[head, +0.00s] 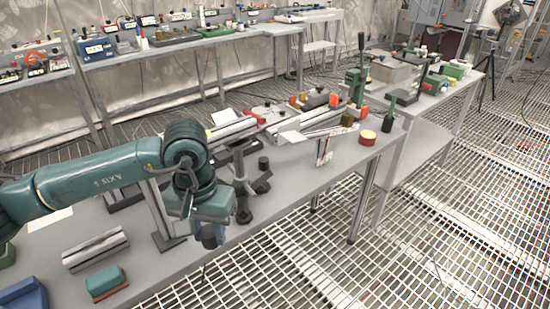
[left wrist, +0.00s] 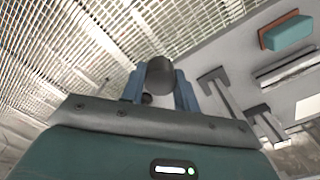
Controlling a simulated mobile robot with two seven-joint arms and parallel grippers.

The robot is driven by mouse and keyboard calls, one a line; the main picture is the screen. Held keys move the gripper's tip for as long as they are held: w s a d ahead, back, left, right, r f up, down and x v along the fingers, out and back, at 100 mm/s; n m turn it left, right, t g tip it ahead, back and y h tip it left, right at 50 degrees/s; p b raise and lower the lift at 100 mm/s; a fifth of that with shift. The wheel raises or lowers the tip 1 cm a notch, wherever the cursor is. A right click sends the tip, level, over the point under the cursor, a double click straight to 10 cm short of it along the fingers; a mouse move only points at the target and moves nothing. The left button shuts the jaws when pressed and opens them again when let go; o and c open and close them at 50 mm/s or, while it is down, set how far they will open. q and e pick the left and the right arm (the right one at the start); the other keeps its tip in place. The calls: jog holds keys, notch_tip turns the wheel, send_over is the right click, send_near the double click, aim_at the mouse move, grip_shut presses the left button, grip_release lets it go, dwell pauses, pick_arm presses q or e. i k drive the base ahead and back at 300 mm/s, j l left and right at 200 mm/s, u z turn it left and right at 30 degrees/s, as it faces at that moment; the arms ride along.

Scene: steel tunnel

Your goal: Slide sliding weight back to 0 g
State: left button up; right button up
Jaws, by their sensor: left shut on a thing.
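My left gripper (head: 209,232) points down over the front edge of the near workbench. In the left wrist view its two blue fingers (left wrist: 160,92) are shut on a dark grey cylinder, which looks like the sliding weight (left wrist: 160,73). The end of this weight also shows below the gripper in the head view (head: 211,241). A metal post on a dark foot (head: 169,243) stands just left of the gripper. Any beam or scale marks at the weight are hidden by my gripper and wrist. My right gripper is not in view.
The workbench (head: 140,285) carries a metal block (head: 96,250), a teal-and-brown block (head: 106,283) and a blue item (head: 22,296) at lower left. A dark-footed stand (head: 245,205) is right of my gripper. Grated floor (head: 290,265) lies open in front.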

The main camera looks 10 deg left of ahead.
aim_at(346, 120)
jog(key=i+l+u, duration=0.15)
jog(key=u, duration=0.25)
jog(key=i+l+u, duration=0.1)
jog(key=l+u, duration=0.3)
jog(key=i+l+u, duration=0.15)
jog(key=l, duration=0.3)
jog(key=l+u, duration=0.15)
jog(key=l, duration=0.25)
jog(key=i+l, duration=0.1)
jog(key=l, duration=0.45)
jog(key=i+l, duration=0.1)
jog(key=l, duration=1)
jog(key=i+l+u, duration=0.1)
jog(key=l, duration=0.45)
jog(key=i, duration=0.3)
jog(key=i+j, duration=0.35)
jog(key=j, duration=0.15)
